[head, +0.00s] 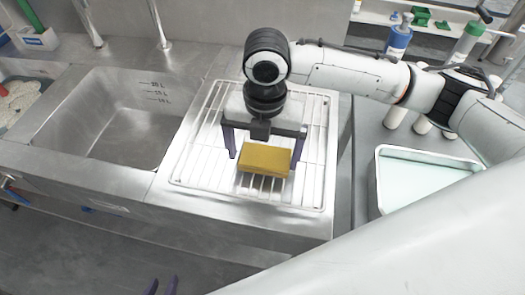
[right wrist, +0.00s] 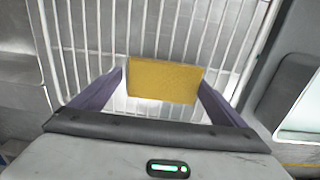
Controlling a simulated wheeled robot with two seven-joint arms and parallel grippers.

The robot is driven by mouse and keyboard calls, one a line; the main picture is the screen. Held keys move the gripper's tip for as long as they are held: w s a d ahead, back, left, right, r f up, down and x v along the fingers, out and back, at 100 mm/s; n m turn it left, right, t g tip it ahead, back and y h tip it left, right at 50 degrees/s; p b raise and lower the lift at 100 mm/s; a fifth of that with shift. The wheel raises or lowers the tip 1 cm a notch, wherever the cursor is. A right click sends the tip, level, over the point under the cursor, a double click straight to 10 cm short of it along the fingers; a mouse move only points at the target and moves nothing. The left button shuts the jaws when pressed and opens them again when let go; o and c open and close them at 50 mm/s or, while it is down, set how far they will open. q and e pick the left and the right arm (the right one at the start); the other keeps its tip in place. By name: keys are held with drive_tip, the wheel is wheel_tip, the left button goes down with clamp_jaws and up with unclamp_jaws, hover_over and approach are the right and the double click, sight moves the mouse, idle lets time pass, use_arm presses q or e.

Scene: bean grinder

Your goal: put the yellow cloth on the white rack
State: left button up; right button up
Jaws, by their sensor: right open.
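The yellow cloth (head: 264,159) is a flat, folded rectangular block. It appears to lie on the white wire rack (head: 190,165), towards its front middle. My right gripper (head: 264,158) is above the rack, pointing down, with its purple fingers spread wide on either side of the cloth. In the right wrist view the cloth (right wrist: 164,79) sits between the open fingers (right wrist: 162,85), and the rack bars (right wrist: 90,40) show behind it. Only the purple fingertips of my left gripper (head: 161,287) show at the bottom edge of the head view, well away from the rack.
A steel sink (head: 110,125) is left of the rack. A pale tray (head: 425,178) stands on the counter to the right. Bottles, one with a blue label (head: 398,38), stand behind my right arm. The rack around the cloth is clear.

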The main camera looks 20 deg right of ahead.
sight(265, 156)
wheel_tip(265, 156, up, 12)
drive_tip(key=shift+s+d, duration=0.15)
drive_tip(key=shift+d, duration=0.05)
drive_tip(key=shift+r, duration=0.1)
idle(0.6)
